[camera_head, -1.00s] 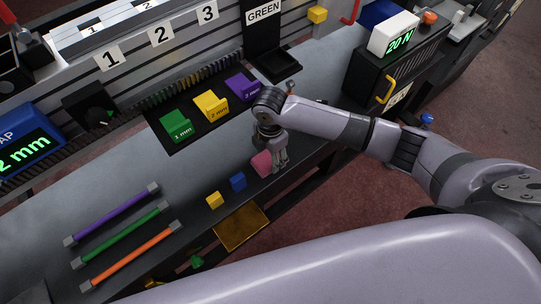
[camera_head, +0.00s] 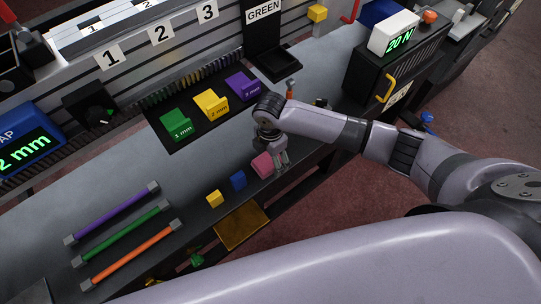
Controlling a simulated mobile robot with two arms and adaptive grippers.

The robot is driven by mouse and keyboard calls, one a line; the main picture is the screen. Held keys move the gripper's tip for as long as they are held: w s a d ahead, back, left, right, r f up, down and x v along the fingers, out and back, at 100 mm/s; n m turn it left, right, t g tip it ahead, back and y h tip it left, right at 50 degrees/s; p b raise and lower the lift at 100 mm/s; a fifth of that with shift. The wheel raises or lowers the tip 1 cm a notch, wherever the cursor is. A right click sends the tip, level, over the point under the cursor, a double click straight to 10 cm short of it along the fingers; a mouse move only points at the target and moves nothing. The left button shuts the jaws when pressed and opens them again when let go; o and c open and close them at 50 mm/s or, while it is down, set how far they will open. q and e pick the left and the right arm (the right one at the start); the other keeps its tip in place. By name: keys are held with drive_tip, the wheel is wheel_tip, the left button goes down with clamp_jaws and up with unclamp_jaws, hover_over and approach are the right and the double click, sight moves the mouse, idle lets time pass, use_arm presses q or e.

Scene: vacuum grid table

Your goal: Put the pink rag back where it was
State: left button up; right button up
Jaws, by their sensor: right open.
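The pink rag (camera_head: 262,165) lies on the grey table near its front edge, to the right of a small blue block. My right gripper (camera_head: 282,167) is open and points down just right of the rag. It hides the rag's right side, and I cannot tell whether the fingers touch the rag. My left gripper is not in view.
A blue block (camera_head: 238,181) and a yellow block (camera_head: 214,198) stand left of the rag. Purple, green and orange rods (camera_head: 128,257) lie at the left. A black tray (camera_head: 157,123) holds green, yellow and purple gauge blocks. A dark box with a "20 N" display (camera_head: 398,37) stands at the right.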

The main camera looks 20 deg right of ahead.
sight(270, 159)
drive_tip(key=shift+r, duration=0.1)
wheel_tip(270, 159, up, 12)
drive_tip(key=b, duration=0.1)
idle(0.4)
idle(0.4)
